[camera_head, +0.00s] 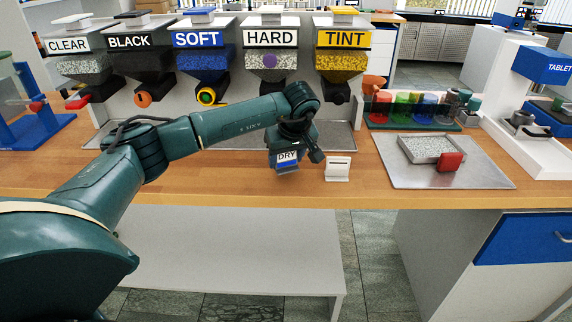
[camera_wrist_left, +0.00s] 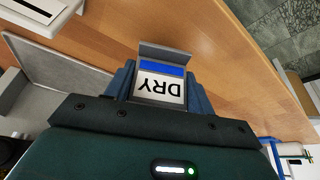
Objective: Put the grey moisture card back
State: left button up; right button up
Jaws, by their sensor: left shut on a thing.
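The moisture card (camera_head: 287,156) reads DRY on white, with a blue band. My left gripper (camera_head: 290,150) is shut on it and holds it near the front of the wooden counter. In the left wrist view, the card (camera_wrist_left: 160,90) sits between the two fingers, its lettering upside down and a grey strip at its far end. A small white stand (camera_head: 337,169) with a dark slot is on the counter, just right of the gripper and apart from the card. Part of a white thing with a dark slot shows at the wrist view's top left. My right gripper is not in view.
Dispensers labelled CLEAR, BLACK, SOFT, HARD and TINT (camera_head: 344,40) stand behind over a grey tray. To the right are a metal tray (camera_head: 405,176) with a granule-filled dish (camera_head: 430,147) and red block (camera_head: 451,161), and a rack of coloured cups (camera_head: 407,107). The counter's front left is bare.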

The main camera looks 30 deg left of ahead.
pick_arm(q)
jog(key=shift+f, duration=1.2)
jog(key=shift+f, duration=0.2)
jog(key=o, duration=1)
jog(key=shift+o, duration=0.2)
jog(key=v, duration=1.2)
jog(key=shift+r, duration=0.25)
